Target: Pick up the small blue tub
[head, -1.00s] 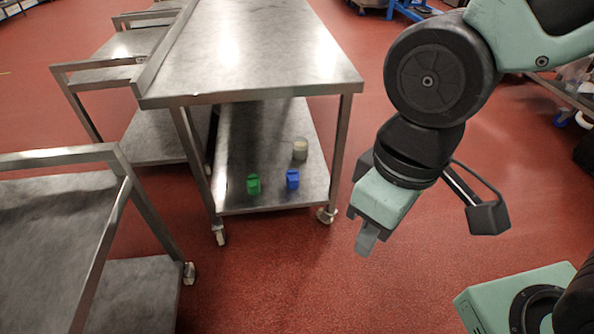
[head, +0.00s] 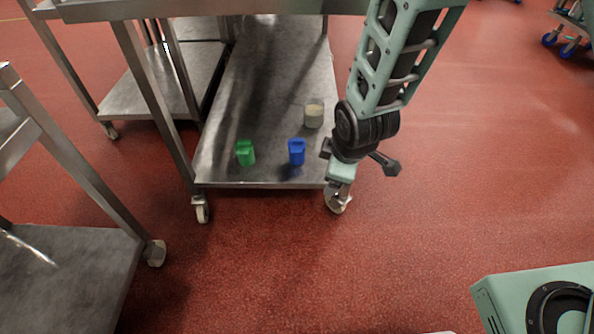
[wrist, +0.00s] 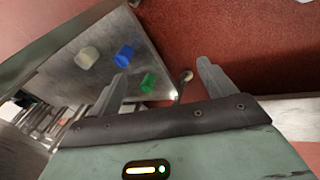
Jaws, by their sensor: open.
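The small blue tub (head: 297,152) stands on the lower shelf (head: 262,178) of a steel trolley, near its front edge. It also shows in the wrist view (wrist: 124,56), beyond my left finger. In the head view the fingertips are small and partly unclear.
A green tub (head: 245,152) stands left of the blue one, and a pale grey-beige container (head: 314,115) stands behind it. The trolley's legs and upper top (head: 200,8) bound the shelf. Other steel trolleys stand at left. Red floor (head: 300,260) in front is clear.

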